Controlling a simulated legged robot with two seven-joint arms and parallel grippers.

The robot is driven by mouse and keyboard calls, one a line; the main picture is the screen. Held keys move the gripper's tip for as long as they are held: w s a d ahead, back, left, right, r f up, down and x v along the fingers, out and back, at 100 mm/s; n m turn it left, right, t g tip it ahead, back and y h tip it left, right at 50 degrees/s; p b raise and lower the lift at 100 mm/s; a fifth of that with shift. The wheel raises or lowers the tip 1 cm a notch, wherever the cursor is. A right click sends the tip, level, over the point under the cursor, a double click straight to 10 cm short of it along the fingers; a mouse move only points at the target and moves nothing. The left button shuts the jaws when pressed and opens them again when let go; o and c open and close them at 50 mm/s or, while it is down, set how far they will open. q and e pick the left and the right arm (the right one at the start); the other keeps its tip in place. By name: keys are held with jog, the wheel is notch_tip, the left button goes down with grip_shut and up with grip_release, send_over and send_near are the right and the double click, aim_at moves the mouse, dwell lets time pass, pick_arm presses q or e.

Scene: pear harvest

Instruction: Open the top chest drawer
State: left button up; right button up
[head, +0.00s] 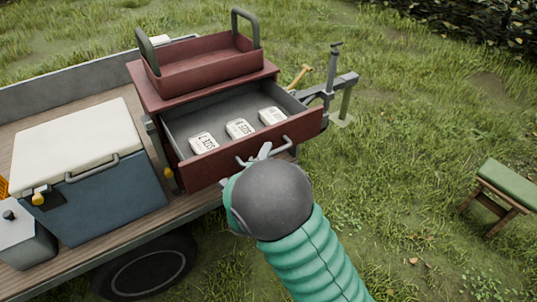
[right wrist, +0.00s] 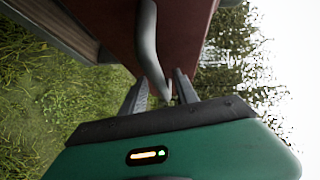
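The dark red chest (head: 155,97) stands on the trailer bed. Its top drawer (head: 215,168) is pulled well out and shows a grey inside with three pale labelled packets (head: 238,128). The grey bar handle (head: 287,143) is on the drawer front, its middle partly hidden by my right gripper (head: 262,153). In the right wrist view the handle (right wrist: 151,45) runs between the fingers of my right gripper (right wrist: 160,78). The fingers stand apart with gaps beside the bar, so they look open around it. My left gripper is out of view.
A red tray with green-grey handles (head: 205,68) sits on the chest. A blue cooler with a white lid (head: 110,200) stands left of the chest. The trailer wheel (head: 145,273) is below. A green-topped stool (head: 510,183) stands on the grass at right.

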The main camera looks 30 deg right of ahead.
jog(key=v, duration=1.1)
jog(key=s+a+f+n+g+y+p, duration=0.1)
jog(key=a+f+n+g+y+p, duration=0.2)
jog(key=n+y, duration=0.4)
jog(key=s+a+f+n+g+y, duration=0.15)
jog(key=a+n+y, duration=0.3)
jog(key=n, duration=0.45)
jog(key=s+d+f+n+g, duration=0.1)
jog(key=s+n+g, duration=0.1)
jog(key=s+n, duration=0.2)
jog(key=s+d+f+n+g+p, duration=0.1)
jog(key=s+n+g, duration=0.2)
jog(key=s+n, duration=0.2)
jog(key=s, duration=0.3)
jog(key=shift+d+f, duration=0.2)
jog(key=shift+d, duration=0.2)
